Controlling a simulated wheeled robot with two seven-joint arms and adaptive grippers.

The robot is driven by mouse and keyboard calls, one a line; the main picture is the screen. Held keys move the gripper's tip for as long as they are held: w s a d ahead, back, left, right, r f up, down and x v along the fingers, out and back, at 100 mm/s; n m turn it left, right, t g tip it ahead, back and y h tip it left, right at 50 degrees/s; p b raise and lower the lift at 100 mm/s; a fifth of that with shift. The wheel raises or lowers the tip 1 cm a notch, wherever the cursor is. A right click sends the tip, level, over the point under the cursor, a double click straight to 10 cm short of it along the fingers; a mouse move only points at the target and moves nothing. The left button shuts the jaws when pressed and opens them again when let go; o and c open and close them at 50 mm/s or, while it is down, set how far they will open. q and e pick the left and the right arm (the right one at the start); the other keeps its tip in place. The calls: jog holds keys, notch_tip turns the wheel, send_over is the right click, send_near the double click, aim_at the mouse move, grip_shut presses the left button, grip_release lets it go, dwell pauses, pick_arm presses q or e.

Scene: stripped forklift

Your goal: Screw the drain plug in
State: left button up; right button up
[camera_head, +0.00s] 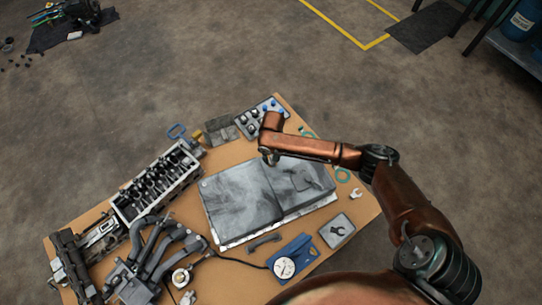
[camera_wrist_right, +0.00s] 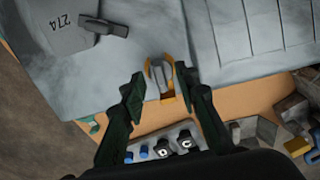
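The grey pan (camera_head: 237,200) lies flat in the middle of the wooden table, and its surface fills the top of the right wrist view (camera_wrist_right: 240,35). A small grey rounded piece (camera_wrist_right: 157,76) with an orange-yellow surround, which looks like the drain plug, is at the pan's edge. My right gripper (camera_wrist_right: 158,76) is open, with its dark fingers on either side of this piece and gaps showing. In the head view my right gripper (camera_head: 270,158) points down at the pan's far edge. I cannot tell how deep the plug sits. My left gripper is not in view.
A tray of blue and grey parts (camera_head: 258,116) stands just beyond the pan. A cylinder head (camera_head: 156,184) and manifold pipes (camera_head: 160,242) fill the table's left side. A gauge on a blue base (camera_head: 290,262) and a small wrench tray (camera_head: 337,229) are near the front.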

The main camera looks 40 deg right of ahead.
grip_shut()
dwell(0.4)
